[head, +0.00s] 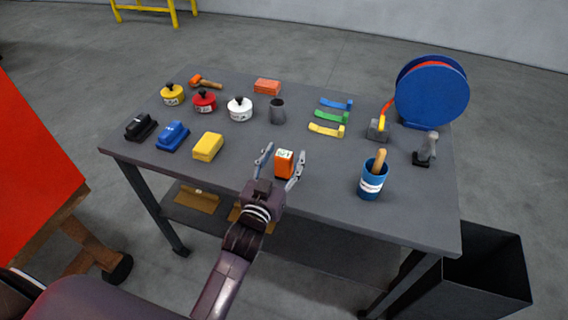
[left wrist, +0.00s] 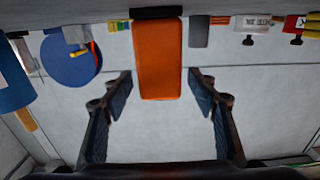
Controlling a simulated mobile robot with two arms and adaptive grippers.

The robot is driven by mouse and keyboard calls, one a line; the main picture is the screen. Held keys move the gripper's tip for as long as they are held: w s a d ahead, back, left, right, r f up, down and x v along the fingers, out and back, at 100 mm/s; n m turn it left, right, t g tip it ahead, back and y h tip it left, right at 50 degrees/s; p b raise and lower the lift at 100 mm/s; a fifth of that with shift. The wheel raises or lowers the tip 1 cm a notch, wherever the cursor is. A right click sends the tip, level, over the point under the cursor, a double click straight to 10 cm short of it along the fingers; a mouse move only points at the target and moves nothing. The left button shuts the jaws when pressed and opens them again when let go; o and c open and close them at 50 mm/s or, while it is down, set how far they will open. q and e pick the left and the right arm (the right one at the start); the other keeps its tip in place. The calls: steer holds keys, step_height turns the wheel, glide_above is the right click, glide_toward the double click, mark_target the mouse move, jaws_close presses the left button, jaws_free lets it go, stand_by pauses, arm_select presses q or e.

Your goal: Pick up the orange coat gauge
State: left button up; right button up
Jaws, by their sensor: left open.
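The orange coat gauge (head: 284,164) is a small upright orange block with a pale display on the near middle of the grey table. In the left wrist view the gauge (left wrist: 160,62) is a large orange block, upper centre, beyond the fingertips. My left gripper (head: 279,162) is open, with one finger to each side of the gauge in the head view. I cannot tell from the head view whether a finger touches the gauge. My right gripper is not in view.
On the table (head: 325,195), a blue cup with a brush (head: 372,180) stands right of the gauge and a yellow block (head: 208,146) lies left. Colored strips (head: 331,117), a grey cup (head: 277,111) and a blue reel (head: 431,92) are farther back. A black bin (head: 490,270) stands right.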

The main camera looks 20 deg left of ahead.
arm_select(q)
jaws_close()
steer(key=shift+r, duration=0.1)
